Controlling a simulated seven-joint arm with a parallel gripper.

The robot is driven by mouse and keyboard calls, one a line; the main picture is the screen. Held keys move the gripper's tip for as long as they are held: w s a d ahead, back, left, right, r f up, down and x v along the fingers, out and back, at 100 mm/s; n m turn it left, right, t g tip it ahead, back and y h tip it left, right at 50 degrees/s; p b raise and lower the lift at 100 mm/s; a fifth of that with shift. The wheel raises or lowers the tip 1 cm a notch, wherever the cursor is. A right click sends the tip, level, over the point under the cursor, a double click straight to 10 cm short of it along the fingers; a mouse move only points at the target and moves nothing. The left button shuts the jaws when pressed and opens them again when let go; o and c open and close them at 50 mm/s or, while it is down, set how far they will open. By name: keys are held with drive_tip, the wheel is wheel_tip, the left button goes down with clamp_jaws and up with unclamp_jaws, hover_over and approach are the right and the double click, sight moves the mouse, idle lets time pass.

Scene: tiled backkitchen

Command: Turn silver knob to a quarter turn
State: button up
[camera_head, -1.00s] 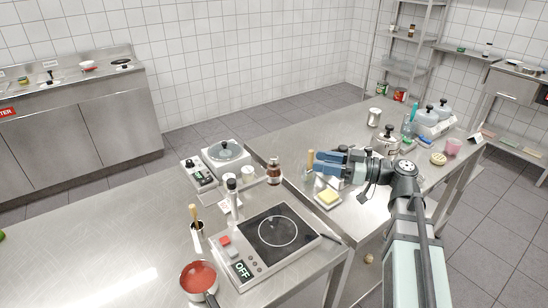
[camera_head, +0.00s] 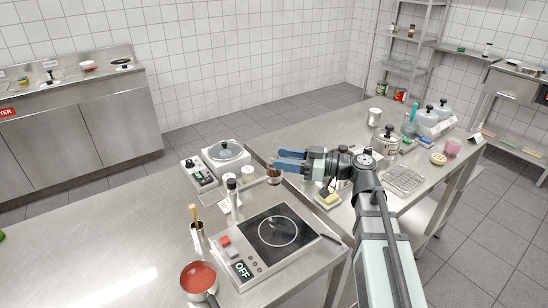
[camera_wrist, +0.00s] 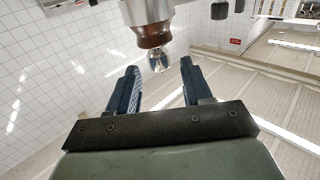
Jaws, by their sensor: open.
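The silver knob (camera_head: 232,253) appears as a small round form on the sloped front panel of the induction cooker (camera_head: 288,261), between a red button (camera_head: 224,241) and the display reading OFF (camera_head: 242,269). Its pointing direction is too small to tell. My gripper (camera_head: 276,160) is open and empty, above and beyond the cooker's back, with blue fingers pointing left. It is well apart from the knob. In the wrist view my two fingers (camera_wrist: 158,85) stand spread with nothing between them; the knob is not seen there.
A dark-topped bottle (camera_head: 232,192) stands behind the cooker's left.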

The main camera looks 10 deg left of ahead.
sight(274, 157)
drive_tip(key=shift+w+a, duration=0.1)
drive_tip(key=shift+a, duration=1.65)
drive_tip(key=shift+c, duration=0.3)
drive_tip(key=c, duration=0.9)
drive_tip(key=shift+o, duration=0.2)
drive_tip(key=shift+s+m+t, duration=0.2)
drive_tip(key=shift+m+t, duration=0.5)
drive_tip(key=shift+t, duration=0.4)
drive_tip(key=shift+w+m+t+h, duration=0.2)
drive_tip(key=shift+m+t+h, duration=0.7)
drive_tip(key=shift+m+t, duration=0.95)
drive_tip(key=shift+n+t, duration=0.35)
drive_tip(key=o, duration=0.9)
